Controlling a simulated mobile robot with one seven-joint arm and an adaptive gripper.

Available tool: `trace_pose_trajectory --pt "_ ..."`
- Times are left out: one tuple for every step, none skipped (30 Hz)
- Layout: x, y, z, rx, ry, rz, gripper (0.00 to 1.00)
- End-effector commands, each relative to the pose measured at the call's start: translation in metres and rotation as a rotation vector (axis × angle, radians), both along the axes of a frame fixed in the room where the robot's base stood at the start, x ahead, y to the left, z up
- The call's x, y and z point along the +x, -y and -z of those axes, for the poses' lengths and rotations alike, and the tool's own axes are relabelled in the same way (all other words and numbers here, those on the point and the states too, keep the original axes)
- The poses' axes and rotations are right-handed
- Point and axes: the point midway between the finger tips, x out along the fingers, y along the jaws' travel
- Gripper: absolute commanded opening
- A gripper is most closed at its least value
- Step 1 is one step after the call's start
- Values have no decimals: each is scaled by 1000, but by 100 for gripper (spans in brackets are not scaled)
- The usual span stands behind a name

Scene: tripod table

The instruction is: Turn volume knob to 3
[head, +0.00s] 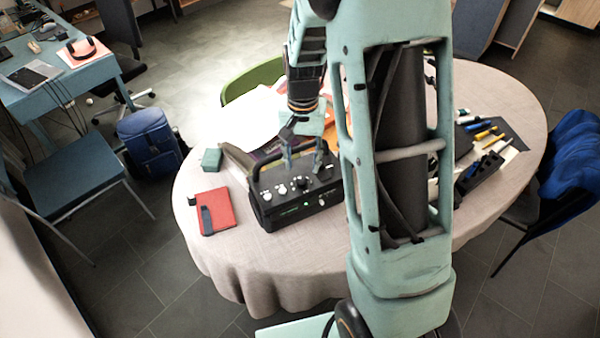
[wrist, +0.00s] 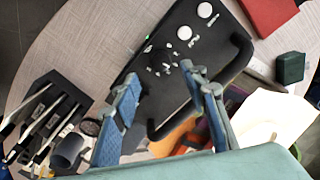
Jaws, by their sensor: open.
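A black box-shaped device (head: 325,197) with a carry handle sits on the round table. Its top panel has white knobs (head: 282,189), a dark knob (head: 303,183), small white marks and a green light. The labels are too small to read, so I cannot tell which knob is volume or its setting. My gripper (head: 303,165) is open and points down over the panel. In the wrist view, my fingertips (wrist: 160,72) stand apart on either side of the dark knob (wrist: 170,57) area; contact cannot be told. Two white knobs (wrist: 185,33) lie beyond the fingers.
The handle (wrist: 225,75) runs close beside one finger. A red notebook (head: 214,211) and a green box (head: 211,160) lie left of the device. Papers lie behind it. A black organizer (head: 480,178) with pens stands at the right. The table's front edge is clear.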

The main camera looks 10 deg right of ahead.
Motion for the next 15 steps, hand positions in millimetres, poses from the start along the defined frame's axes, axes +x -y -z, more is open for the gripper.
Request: trace_pose_trajectory --pt "-2 0 11 -1 -7 1 40" --pt "-2 0 17 -1 -7 2 40" --pt "-1 0 24 0 -4 2 40" --pt "-1 0 29 0 -5 2 40" --pt "-1 0 34 1 -4 1 40" --pt "-1 0 41 1 -4 1 40" --pt "-1 0 44 0 -3 0 40" --pt "-1 0 48 0 -2 0 40" --pt "-1 0 52 0 -2 -1 40" --pt "0 0 55 1 -2 -1 40" --pt "0 0 58 0 -1 -1 40" --pt "0 0 60 0 -1 0 40" --pt "0 0 62 0 -1 0 40" --pt "0 0 63 1 -1 0 40" --pt "0 -1 65 1 0 0 40"
